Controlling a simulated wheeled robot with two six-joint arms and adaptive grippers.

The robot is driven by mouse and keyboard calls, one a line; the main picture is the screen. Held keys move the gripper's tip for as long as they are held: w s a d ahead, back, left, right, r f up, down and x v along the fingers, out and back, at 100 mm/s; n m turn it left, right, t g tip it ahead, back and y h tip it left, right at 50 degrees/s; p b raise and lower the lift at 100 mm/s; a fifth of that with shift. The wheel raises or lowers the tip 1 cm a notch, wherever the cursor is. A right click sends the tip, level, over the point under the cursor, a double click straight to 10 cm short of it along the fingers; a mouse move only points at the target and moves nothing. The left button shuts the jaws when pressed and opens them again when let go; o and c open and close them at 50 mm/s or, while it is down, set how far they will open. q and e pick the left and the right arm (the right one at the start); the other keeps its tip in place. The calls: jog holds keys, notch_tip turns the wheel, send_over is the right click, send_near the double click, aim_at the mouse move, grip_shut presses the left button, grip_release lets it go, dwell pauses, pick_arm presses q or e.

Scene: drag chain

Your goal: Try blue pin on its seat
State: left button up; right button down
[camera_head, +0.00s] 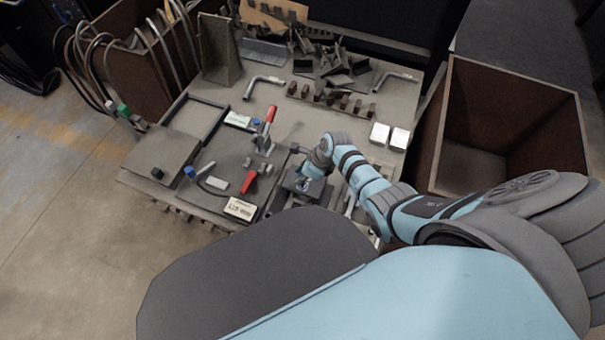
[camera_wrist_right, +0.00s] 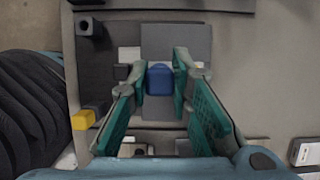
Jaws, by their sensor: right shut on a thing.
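My right gripper (camera_head: 304,182) is low over the front middle of the workbench, seen from above and small in the head view. In the right wrist view its two green-padded fingers (camera_wrist_right: 160,78) close on a blue pin (camera_wrist_right: 159,81) with a rounded block-like top. Grey plates lie behind and below the pin. The pin's lower end is hidden, so I cannot tell whether it touches a seat. My left gripper is not in the head view.
Red-handled clamps (camera_head: 269,116) and small blue-capped parts (camera_head: 189,172) stand left of my right gripper. A slotted dark rack (camera_head: 332,100) and two white blocks (camera_head: 390,135) lie behind. A large open brown bin (camera_head: 515,85) stands right. A yellow-ended block (camera_wrist_right: 84,119) is nearby.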

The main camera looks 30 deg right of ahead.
jog(key=shift+f+b, duration=0.6)
jog(key=shift+f, duration=0.2)
dwell(0.7)
jog(key=c, duration=1.4)
grip_release()
jog(key=shift+o, duration=0.2)
jog(key=v, duration=1.2)
